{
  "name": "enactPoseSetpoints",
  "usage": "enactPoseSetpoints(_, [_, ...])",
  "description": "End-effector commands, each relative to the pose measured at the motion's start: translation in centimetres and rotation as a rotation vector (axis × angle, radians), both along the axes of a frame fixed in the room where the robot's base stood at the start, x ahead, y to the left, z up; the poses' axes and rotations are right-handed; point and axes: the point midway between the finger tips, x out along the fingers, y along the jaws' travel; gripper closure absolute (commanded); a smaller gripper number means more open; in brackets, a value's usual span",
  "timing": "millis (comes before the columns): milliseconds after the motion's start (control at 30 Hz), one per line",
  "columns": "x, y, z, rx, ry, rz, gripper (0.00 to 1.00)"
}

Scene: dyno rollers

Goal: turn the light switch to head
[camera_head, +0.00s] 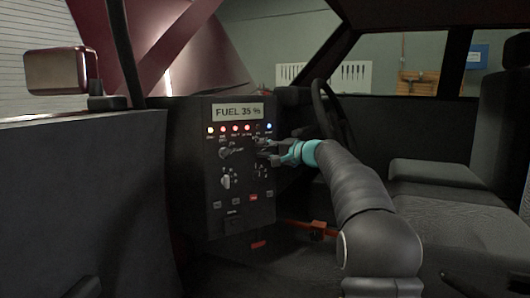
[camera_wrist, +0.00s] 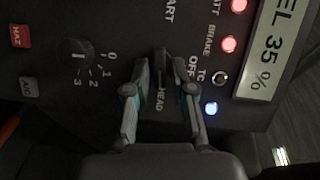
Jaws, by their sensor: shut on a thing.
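The light switch is a dark knob (camera_wrist: 161,58) on the black control panel (camera_head: 190,150), between the two fingers of my gripper (camera_wrist: 163,72) in the wrist view. The labels OFF and HEAD show beside it, with HEAD between the fingers. My gripper is shut on this knob; it also shows in the head view (camera_head: 271,152), reaching the panel's right side from the right. In the head view the gripper hides much of the knob. The knob's exact pointing direction is hard to tell in the dark.
A lit display (camera_head: 238,112) reading FUEL 35 % tops the panel, above a row of indicator lamps. A numbered dial (camera_wrist: 77,53) and a red HAZ button (camera_wrist: 20,36) are nearby. The steering wheel (camera_head: 322,105) stands close behind my arm, with a seat (camera_head: 440,178) right.

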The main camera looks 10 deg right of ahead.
Motion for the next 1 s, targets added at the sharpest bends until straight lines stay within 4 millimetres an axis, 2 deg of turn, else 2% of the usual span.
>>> enactPoseSetpoints(467, [0.0, 0.2, 0.1, 0.014, 0.001, 0.001, 1.00])
enactPoseSetpoints(500, [0.0, 0.2, 0.1, 0.013, 0.002, 0.000, 0.66])
enactPoseSetpoints(533, [0.0, 0.2, 0.1, 0.013, 0.002, 0.000, 0.62])
enactPoseSetpoints(833, [-0.1, -0.2, 0.1, 0.011, 0.002, -0.003, 0.62])
enactPoseSetpoints(1000, [-1.1, -1.1, 0.2, 0.010, 0.003, -0.002, 0.62])
